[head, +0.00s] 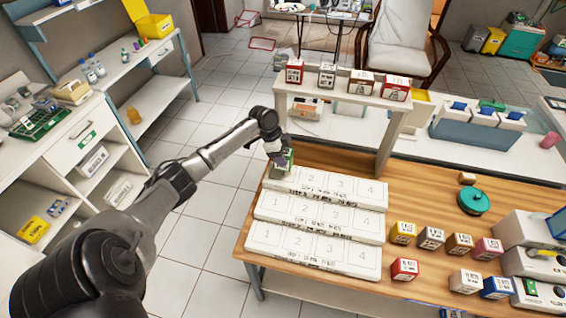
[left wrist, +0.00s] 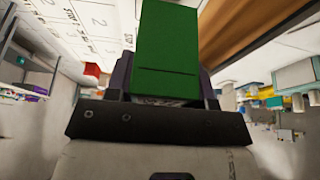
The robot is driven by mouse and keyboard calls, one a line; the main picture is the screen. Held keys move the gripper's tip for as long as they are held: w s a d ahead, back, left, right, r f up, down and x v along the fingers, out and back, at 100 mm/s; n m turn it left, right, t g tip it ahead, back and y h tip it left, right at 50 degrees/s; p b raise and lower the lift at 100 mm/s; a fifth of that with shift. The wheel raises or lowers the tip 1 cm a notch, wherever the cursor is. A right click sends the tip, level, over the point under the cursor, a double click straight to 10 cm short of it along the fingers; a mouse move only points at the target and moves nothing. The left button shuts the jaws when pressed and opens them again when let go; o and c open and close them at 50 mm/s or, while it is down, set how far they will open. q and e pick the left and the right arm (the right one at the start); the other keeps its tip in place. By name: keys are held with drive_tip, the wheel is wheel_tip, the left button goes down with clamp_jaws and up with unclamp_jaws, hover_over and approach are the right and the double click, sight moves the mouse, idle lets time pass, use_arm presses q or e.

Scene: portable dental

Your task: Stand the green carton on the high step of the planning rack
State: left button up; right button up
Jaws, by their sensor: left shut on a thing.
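The green carton (head: 283,160) is in my left gripper (head: 277,150), at the left end of the farthest step of the white planning rack (head: 318,218), by the slot marked 1. In the left wrist view the carton (left wrist: 166,48) fills the space between the two dark fingers (left wrist: 165,88). The gripper is shut on it and hides part of it in the head view. I cannot tell whether the carton's base touches the step. The rack has three steps with numbered slots, and the other slots look empty. My right gripper is not in view.
A raised shelf (head: 340,92) with several small cartons stands behind the rack. Several coloured cartons, such as a yellow one (head: 403,232) and a red one (head: 404,269), stand right of the rack on the wooden table (head: 430,210). A teal round pot (head: 473,201) stands farther right.

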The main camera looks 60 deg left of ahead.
use_arm(q)
drive_tip(key=shift+a+f, duration=0.1)
drive_tip(key=shift+f, duration=1.95)
drive_tip(key=shift+f, duration=0.1)
drive_tip(key=o, duration=0.9)
drive_tip(key=shift+o, duration=0.2)
drive_tip(key=v, duration=1.2)
